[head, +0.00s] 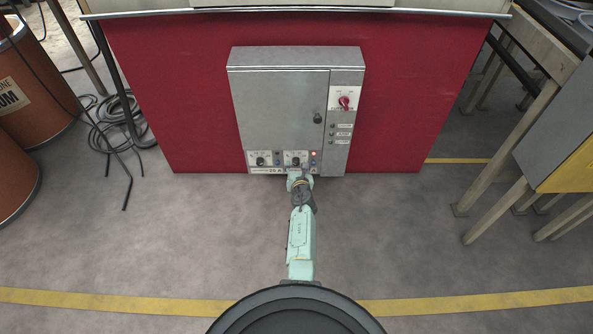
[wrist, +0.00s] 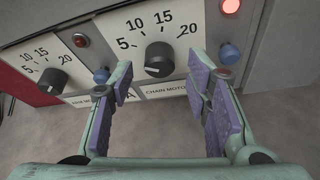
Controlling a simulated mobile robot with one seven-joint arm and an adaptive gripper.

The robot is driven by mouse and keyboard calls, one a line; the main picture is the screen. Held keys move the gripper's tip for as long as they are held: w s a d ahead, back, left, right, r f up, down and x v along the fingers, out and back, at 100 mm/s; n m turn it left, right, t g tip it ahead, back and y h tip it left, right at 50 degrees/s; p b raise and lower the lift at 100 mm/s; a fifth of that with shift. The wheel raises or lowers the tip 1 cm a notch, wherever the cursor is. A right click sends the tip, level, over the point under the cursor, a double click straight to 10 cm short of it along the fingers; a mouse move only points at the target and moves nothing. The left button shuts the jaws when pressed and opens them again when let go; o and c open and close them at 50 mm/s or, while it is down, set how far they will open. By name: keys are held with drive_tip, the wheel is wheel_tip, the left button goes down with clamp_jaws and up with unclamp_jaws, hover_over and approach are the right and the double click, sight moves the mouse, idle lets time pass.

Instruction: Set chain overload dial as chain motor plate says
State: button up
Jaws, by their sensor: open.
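The chain overload dial (wrist: 158,58) is a black knob with a scale of 5, 10, 15, 20. A light mark on it seems to point left, slightly down, below the 5. The chain motor plate (wrist: 166,90) sits under it; "CHAIN MOTO" shows, and its right part with any value is hidden by my right finger. My gripper (wrist: 161,80) is open, its purple-padded fingers either side of and just below the dial, not closed on it. In the head view my gripper (head: 299,178) is at the bottom of the grey cabinet (head: 280,95), hiding the plate there.
A similar dial (wrist: 52,80) is to the left; its plate ends in "A". Blue buttons (wrist: 228,54) (wrist: 101,75) flank the dial. The right red lamp (wrist: 230,6) is lit, the left one (wrist: 81,40) dark. A red switch (head: 344,102) is higher up. Floor before the cabinet is clear.

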clamp_jaws()
idle(0.7)
